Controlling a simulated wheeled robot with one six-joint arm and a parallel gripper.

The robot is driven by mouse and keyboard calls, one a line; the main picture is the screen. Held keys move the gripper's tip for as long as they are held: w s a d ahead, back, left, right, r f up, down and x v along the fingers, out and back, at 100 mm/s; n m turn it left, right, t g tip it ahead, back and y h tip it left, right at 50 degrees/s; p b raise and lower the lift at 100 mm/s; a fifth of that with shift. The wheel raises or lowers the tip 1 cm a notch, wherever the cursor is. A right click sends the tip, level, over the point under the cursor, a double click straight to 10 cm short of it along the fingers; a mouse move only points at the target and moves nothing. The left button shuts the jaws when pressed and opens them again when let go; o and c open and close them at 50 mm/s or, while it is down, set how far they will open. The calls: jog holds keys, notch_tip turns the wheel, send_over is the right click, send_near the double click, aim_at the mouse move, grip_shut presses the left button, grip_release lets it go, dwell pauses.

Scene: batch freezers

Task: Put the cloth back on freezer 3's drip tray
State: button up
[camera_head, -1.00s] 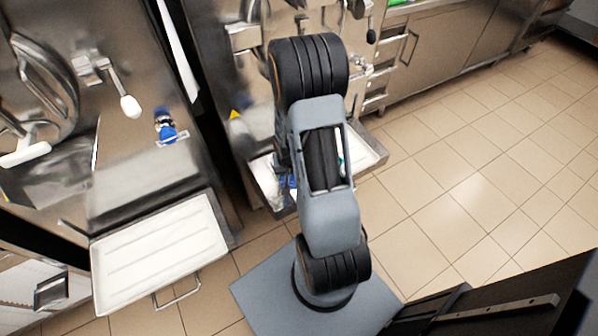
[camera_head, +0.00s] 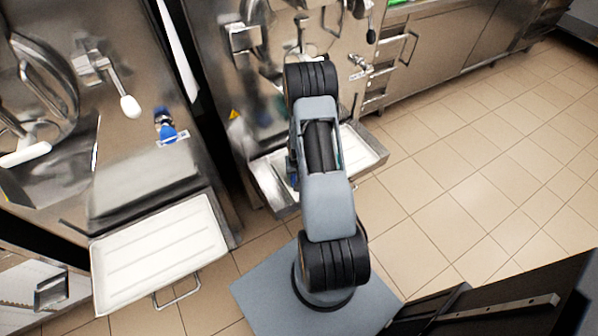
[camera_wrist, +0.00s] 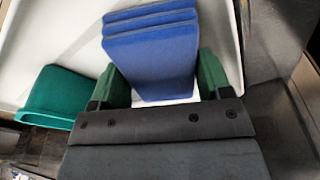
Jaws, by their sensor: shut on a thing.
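A blue folded cloth (camera_wrist: 150,55) with layered folds is between the two green fingers of my gripper (camera_wrist: 165,80) in the wrist view. The gripper is shut on it. The cloth is over the white drip tray (camera_wrist: 60,35); whether it touches the tray I cannot tell. A teal object (camera_wrist: 58,95) is at the left, by the tray's edge. In the head view the same tray (camera_head: 365,148) shows on both sides of my arm, below the right-hand freezer (camera_head: 245,65). My arm hides the gripper and most of the cloth there.
Another white drip tray (camera_head: 160,250), empty, sits below the left-hand freezer (camera_head: 145,55). A lever with a white knob (camera_head: 130,106) sticks out from that freezer. Steel cabinets (camera_head: 440,50) stand at the back right. The tiled floor (camera_head: 480,170) on the right is clear.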

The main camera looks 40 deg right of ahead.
jog(key=o, duration=1)
jog(key=shift+r, duration=0.55)
jog(key=s+a+r+n, duration=0.1)
jog(key=a+r, duration=0.3)
jog(key=r, duration=0.7)
jog(key=a+r+n, duration=0.1)
jog(key=a+r, duration=0.3)
jog(key=r, duration=0.6)
jog(key=s+a+r+n, duration=0.1)
jog(key=s+a+r, duration=0.2)
jog(key=a+r, duration=0.1)
jog(key=s+a+r+n+t, duration=0.1)
jog(key=s+a+r, duration=0.3)
jog(key=r, duration=0.1)
jog(key=s+a+r+n+y, duration=0.1)
jog(key=s+a+r+n, duration=0.1)
jog(key=s+a+r, duration=0.2)
jog(key=shift+a+r+t+p, duration=0.2)
jog(key=shift+a+t+p, duration=0.1)
jog(key=shift+p, duration=0.1)
